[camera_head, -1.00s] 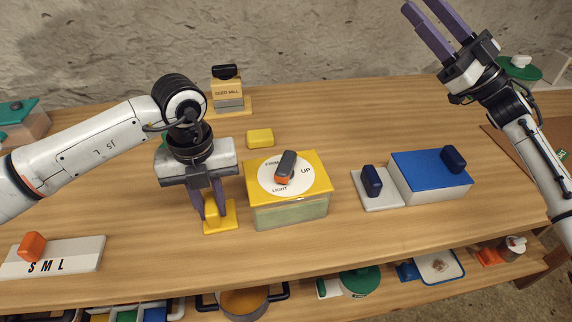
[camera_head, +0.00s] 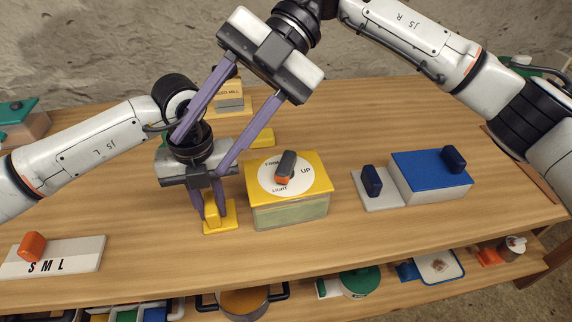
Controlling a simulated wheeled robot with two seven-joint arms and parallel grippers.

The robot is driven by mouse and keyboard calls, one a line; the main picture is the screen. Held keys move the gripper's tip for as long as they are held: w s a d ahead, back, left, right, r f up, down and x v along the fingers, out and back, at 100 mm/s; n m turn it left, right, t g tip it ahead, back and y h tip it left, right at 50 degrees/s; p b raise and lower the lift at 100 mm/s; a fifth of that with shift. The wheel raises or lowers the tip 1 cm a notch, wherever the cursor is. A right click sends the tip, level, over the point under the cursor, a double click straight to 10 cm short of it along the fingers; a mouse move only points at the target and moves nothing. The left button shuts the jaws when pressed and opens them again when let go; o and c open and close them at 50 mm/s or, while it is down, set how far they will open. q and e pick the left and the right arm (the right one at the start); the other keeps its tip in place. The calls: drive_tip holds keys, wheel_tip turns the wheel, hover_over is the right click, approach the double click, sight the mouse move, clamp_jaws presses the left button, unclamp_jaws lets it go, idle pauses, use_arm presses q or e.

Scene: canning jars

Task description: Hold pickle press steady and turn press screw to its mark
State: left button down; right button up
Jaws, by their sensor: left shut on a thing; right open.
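The pickle press (camera_head: 290,212) is a pale green box with a yellow lid. Its white dial reads FIRM, UP and LIGHT. The press screw (camera_head: 287,165) is a grey knob with an orange end, which lies close to LIGHT. A yellow upright grip on a yellow foot (camera_head: 222,228) stands at the press's left side. My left gripper (camera_head: 215,212) is shut on this grip from above. My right gripper (camera_head: 200,157) is open and empty, its long purple fingers slanting down-left in front of my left wrist in the picture, left of the screw. It appears clear of the press.
A white block with a blue lid (camera_head: 430,170) and a dark knob on a white plate (camera_head: 378,203) stand to the right. The seed mill (camera_head: 229,97) and a small yellow block (camera_head: 262,138) are behind. An S M L board (camera_head: 85,254) lies front left.

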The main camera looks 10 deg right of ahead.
drive_tip(key=w+d+f+t+h, duration=0.2)
drive_tip(key=d+f+h, duration=0.1)
drive_tip(key=h, duration=0.2)
wheel_tip(320, 180, up, 3)
drive_tip(key=m+t+h, duration=0.3)
drive_tip(key=t+h, duration=0.1)
hover_over(286, 161)
wheel_tip(286, 161, down, 12)
drive_tip(key=shift+r, duration=0.1)
clamp_jaws()
drive_tip(key=m, duration=0.4)
